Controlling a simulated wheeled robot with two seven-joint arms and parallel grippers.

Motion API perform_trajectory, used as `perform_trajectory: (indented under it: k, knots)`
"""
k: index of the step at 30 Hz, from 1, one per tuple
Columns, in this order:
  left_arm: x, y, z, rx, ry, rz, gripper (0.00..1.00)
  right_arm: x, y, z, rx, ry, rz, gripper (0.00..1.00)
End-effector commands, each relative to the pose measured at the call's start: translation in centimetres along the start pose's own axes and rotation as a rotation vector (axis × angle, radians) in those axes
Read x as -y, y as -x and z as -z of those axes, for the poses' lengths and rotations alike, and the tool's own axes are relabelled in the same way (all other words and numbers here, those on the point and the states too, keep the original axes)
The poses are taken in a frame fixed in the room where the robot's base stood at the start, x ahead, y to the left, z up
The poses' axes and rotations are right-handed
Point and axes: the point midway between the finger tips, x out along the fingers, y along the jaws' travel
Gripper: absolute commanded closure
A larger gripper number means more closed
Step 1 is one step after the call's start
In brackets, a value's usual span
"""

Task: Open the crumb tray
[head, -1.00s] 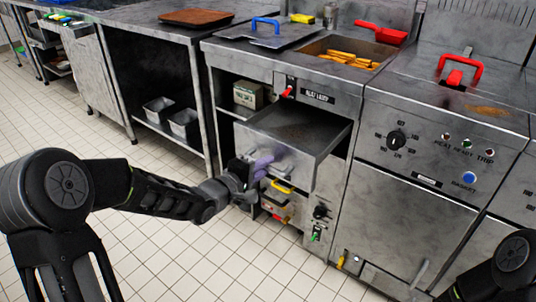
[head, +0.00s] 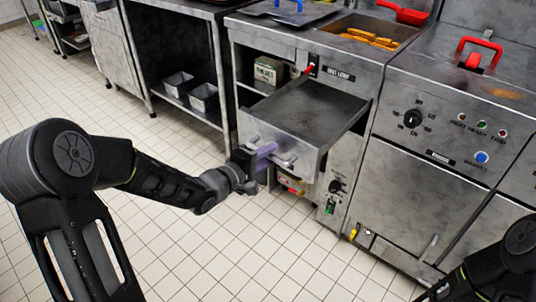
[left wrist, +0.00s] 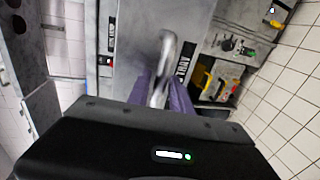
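The crumb tray (head: 308,118) is a grey metal drawer pulled well out from under the bread-lamp-style counter, its empty, slightly stained floor showing. Its bar handle (head: 286,161) is on the front face. My left gripper (head: 264,157), with purple fingers, is shut on this handle. In the left wrist view the handle (left wrist: 168,48) runs between the two purple fingers (left wrist: 161,92), which lie close against its sides. My right arm shows only partly at the lower right of the head view; its gripper is out of the picture.
Right of the tray stands a cabinet with a black dial (head: 412,119) and a red-handled lid (head: 473,61). A small boxed item (head: 268,71) sits on the shelf behind the tray. Metal pans (head: 204,98) stand on a left shelf. The tiled floor in front is clear.

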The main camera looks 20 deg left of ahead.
Motion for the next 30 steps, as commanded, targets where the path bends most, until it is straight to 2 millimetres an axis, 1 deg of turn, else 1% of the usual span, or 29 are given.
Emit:
perform_trajectory:
  k: [1, 3, 4, 11, 14, 17, 24, 27, 30]
  knots:
    - [0.0, 0.0, 0.0, 0.000, 0.000, 0.000, 0.69, 0.0, 0.0, 0.0, 0.000, 0.000, 0.000, 0.64]
    - [0.0, 0.0, 0.0, -0.001, 0.000, 0.000, 0.64, 0.0, 0.0, 0.0, 0.000, 0.000, 0.000, 0.64]
    - [0.0, 0.0, 0.0, -0.001, 0.000, 0.000, 0.63, 0.0, 0.0, 0.0, 0.000, 0.000, 0.000, 0.64]
    - [-0.1, 0.1, 0.1, -0.001, 0.000, 0.000, 0.63, 0.0, 0.0, 0.0, 0.000, 0.000, 0.000, 0.64]
    - [-0.1, 0.5, 0.1, -0.003, 0.000, 0.000, 0.63, 0.1, 0.2, 0.0, 0.000, 0.000, 0.000, 0.64]
    - [-0.1, 1.5, 0.1, -0.003, 0.001, 0.001, 0.63, 0.2, 0.4, 0.0, 0.000, 0.000, 0.000, 0.64]
    - [-0.2, 5.5, 0.1, -0.004, 0.000, 0.001, 0.63, 0.5, 1.4, 0.0, 0.000, 0.001, 0.000, 0.64]
    - [-0.2, 6.8, 0.1, -0.004, 0.000, 0.000, 0.63, 0.6, 1.6, 0.0, 0.000, 0.002, 0.000, 0.64]
    - [0.0, 7.6, 0.1, -0.002, 0.001, 0.001, 0.63, 0.7, 1.8, 0.0, 0.000, 0.002, 0.000, 0.64]
